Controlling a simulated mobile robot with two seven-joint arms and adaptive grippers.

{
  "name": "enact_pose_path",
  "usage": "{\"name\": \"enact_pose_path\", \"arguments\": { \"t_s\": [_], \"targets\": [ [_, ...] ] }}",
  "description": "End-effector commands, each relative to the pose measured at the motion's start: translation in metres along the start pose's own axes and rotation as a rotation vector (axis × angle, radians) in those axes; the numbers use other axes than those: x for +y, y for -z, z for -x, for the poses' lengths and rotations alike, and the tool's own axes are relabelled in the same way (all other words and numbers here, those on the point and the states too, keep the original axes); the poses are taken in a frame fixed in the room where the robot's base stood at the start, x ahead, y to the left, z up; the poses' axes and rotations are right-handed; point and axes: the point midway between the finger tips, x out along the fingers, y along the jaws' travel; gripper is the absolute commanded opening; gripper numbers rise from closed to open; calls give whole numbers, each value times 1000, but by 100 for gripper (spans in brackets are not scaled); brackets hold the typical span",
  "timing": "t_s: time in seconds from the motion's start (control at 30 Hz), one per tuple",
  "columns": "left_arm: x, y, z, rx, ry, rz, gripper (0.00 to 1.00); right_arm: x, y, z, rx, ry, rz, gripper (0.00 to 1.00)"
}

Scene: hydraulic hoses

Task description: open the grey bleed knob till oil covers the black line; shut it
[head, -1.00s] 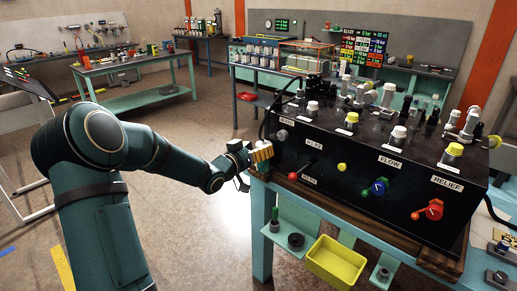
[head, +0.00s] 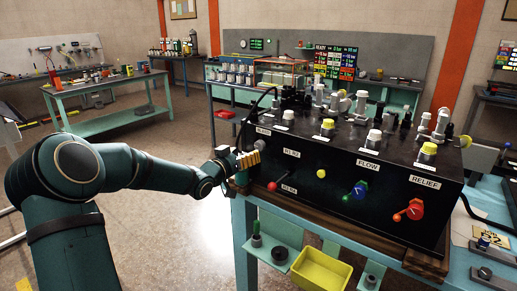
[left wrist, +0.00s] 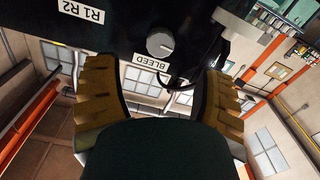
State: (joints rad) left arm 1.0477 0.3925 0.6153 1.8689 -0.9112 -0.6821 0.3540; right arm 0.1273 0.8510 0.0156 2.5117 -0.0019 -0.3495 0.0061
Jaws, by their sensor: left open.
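The grey bleed knob (left wrist: 160,44) is a round knob with a pale pointer mark, on the black panel (head: 330,178). Its BLEED label (left wrist: 149,63) shows beside it, upside down in the left wrist view. My left gripper (left wrist: 158,84) is open, with its two ochre padded fingers either side of the knob's line and nothing between them. The knob lies beyond the fingertips, apart from them. In the head view the left gripper (head: 248,160) is at the panel's left end, by the BLEED label (head: 263,131). I cannot make out the black line or any oil.
The panel also carries a red knob (head: 272,186), a yellow knob (head: 321,173), a blue-green FLOW valve (head: 359,190) and a red RELIEF handle (head: 411,210). A yellow bin (head: 321,269) sits below. Open floor lies left of the bench.

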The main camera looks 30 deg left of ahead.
Motion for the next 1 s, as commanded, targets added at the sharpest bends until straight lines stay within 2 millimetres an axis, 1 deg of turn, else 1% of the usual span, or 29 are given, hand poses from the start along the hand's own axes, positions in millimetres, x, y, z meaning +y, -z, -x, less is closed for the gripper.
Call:
{"name": "enact_pose_path", "arguments": {
  "t_s": [0.03, 0.2, 0.3, 0.4, 0.57, 0.83, 0.87, 0.9, 0.97, 1.0],
  "targets": [
    [1, -1, -12, 2, -3, 2, 70, 1, -1, -2, -1, 0, 0, 47],
    [0, -1, -43, 2, -2, 3, 70, 1, -2, -4, -4, 0, 1, 47],
    [0, 0, -57, 2, -1, 1, 70, 2, -2, -4, -4, 0, 1, 47],
    [0, 0, -67, 1, -1, 1, 70, 2, -2, -5, -4, 0, 1, 47],
    [0, 0, -74, -1, 0, 0, 70, 2, -2, -5, -3, 0, 1, 47],
    [0, 0, -75, -1, 1, 0, 70, 2, -1, -5, -3, 0, 1, 47],
    [0, 0, -75, -1, 1, 0, 64, 2, -1, -5, -3, 0, 1, 47],
    [0, 0, -75, -1, 1, 0, 50, 2, -1, -5, -3, 0, 1, 47],
    [0, 0, -75, -1, 1, 0, 29, 2, -1, -5, -3, 0, 1, 47],
    [0, 0, -75, -1, 1, 0, 15, 2, -1, -5, -3, 0, 1, 47]
  ]
}}
